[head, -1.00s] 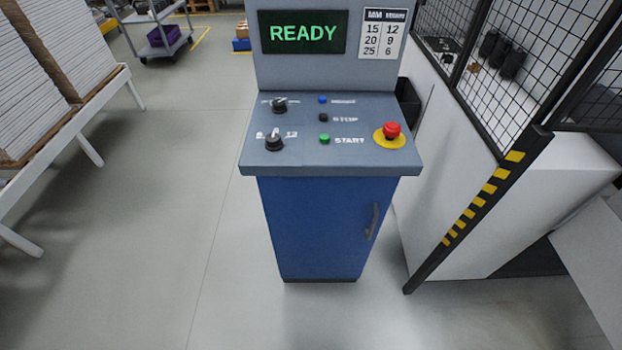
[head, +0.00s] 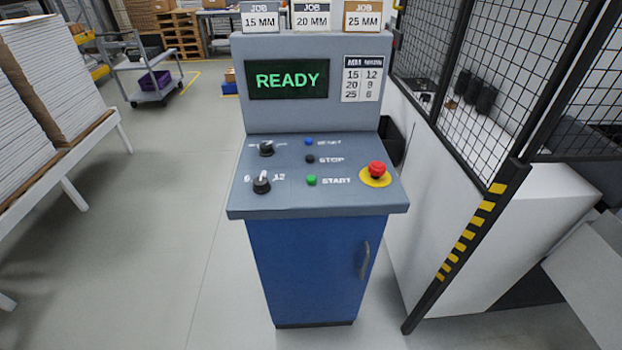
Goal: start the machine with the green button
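The control console (head: 262,206) stands in the middle of the head view, with a blue cabinet (head: 300,265) below its grey sloped panel. The green button (head: 311,180) sits on the panel beside the word START. Above it are a black button (head: 310,159) labelled STOP and a blue button (head: 308,142). A red mushroom button (head: 376,168) on a yellow disc is at the right. Two black knobs (head: 261,184) are at the left. The screen (head: 289,80) reads READY in green. Neither of my grippers is in view.
Job cards for 15, 20 and 25 MM (head: 311,17) stand on top of the console. A mesh guard fence (head: 480,100) with a yellow-striped post (head: 470,240) is close on the right. A bench with stacked boards (head: 85,155) is at the left. The floor before the console is clear.

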